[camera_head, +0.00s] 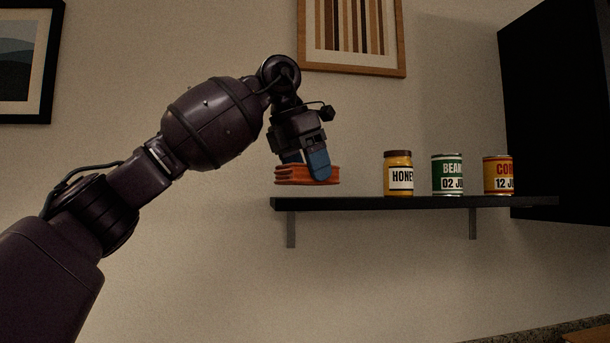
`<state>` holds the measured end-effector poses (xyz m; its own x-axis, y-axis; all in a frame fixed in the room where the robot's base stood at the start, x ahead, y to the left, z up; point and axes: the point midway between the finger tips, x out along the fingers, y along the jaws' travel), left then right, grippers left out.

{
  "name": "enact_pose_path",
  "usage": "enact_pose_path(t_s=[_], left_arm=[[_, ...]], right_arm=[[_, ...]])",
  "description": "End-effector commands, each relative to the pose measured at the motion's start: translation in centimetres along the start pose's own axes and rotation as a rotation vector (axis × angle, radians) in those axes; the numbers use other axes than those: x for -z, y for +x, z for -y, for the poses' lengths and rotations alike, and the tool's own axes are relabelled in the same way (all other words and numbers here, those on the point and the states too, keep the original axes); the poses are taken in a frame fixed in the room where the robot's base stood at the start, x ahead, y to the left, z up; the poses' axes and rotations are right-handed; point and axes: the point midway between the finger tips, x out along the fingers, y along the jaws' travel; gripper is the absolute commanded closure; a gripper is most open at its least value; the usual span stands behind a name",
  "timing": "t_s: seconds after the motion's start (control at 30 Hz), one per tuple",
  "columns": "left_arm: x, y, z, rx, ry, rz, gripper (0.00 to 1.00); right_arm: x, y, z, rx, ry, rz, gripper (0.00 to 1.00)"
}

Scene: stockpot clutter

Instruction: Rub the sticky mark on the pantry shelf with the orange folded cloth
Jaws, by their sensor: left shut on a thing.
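The orange folded cloth (290,174) is held in my left gripper (308,168), whose blue fingers are shut on it. The cloth hangs level, a little above the left end of the dark pantry shelf (350,204), and a gap shows between them. The shelf is seen nearly edge-on, so its top surface hardly shows. I cannot make out the sticky mark. My right gripper is not in view.
A honey jar (398,174), a green bean can (447,175) and a corn can (497,175) stand on the shelf's middle and right. A black cabinet (555,110) is at the right. A framed striped picture (400,60) hangs above. The shelf's left part looks clear.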

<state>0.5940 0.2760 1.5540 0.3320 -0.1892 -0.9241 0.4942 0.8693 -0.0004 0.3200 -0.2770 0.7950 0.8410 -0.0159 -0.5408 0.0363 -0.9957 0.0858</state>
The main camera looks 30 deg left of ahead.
Motion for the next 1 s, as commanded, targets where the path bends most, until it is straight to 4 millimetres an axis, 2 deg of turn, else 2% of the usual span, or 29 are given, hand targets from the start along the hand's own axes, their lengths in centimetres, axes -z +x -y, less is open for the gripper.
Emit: enact_pose_path(t_s=[0.3, 0.7, 1.0], left_arm=[[1.2, -0.5, 2.8, -0.001, 0.001, 0.000, 0.50], [2.5, -1.1, 6.2, -0.001, 0.002, 0.000, 0.50], [2.8, -1.1, 6.8, 0.000, 0.000, 0.000, 0.50]], right_arm=[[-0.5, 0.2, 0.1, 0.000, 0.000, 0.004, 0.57], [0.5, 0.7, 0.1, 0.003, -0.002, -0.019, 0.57], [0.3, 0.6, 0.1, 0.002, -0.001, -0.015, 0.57]])
